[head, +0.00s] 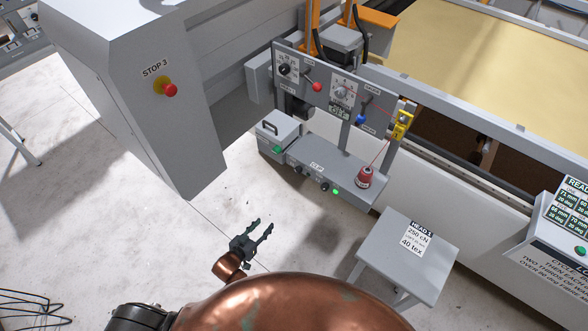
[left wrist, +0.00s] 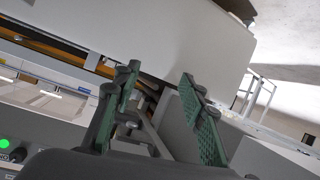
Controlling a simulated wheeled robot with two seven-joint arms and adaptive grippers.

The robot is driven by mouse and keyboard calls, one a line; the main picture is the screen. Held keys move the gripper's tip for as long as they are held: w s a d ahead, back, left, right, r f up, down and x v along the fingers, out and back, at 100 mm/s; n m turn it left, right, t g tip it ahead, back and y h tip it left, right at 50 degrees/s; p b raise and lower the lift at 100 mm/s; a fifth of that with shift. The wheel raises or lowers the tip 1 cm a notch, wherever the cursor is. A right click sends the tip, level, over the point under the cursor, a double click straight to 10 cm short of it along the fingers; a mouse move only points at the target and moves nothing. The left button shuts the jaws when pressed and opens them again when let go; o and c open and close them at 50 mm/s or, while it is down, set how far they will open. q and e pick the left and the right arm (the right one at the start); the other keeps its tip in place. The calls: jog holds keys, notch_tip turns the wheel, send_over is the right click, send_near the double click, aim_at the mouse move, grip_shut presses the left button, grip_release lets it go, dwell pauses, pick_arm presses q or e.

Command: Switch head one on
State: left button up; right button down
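The sewing head's grey control panel (head: 340,92) carries dials, a lever with a red ball (head: 317,87) and one with a blue ball (head: 360,119). Below it, a grey shelf box (head: 335,168) has small dark knobs (head: 325,187) and a lit green lamp (head: 336,191) on its front. A green light (left wrist: 4,143) also shows at the left edge of the left wrist view. Which control switches head one cannot be read. My left gripper (head: 264,226) is open and empty, in front of and below the shelf box, apart from it. Its green-padded fingers (left wrist: 158,80) stand wide apart in the wrist view.
A small grey table (head: 425,265) labelled HEAD 1 stands to the right. A cabinet (head: 130,75) with a red STOP 3 button (head: 170,90) is on the left. Pale floor is clear around my gripper.

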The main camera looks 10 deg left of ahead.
aim_at(296, 173)
pick_arm(q)
jog(key=w+d+r+t+h+p, duration=0.15)
jog(key=d+r, duration=0.25)
jog(key=r, duration=0.8)
jog(key=w+d+r+t+h+p, duration=0.1)
jog(key=w+d+r+t+h, duration=0.2)
jog(key=r, duration=1)
jog(key=shift+m+g, duration=0.4)
jog(key=shift+g, duration=0.15)
jog(key=p+x, duration=0.1)
jog(key=x, duration=0.7)
jog(key=shift+d+f, duration=0.1)
jog(key=shift+d, duration=0.1)
jog(key=shift+c, duration=0.5)
grip_shut()
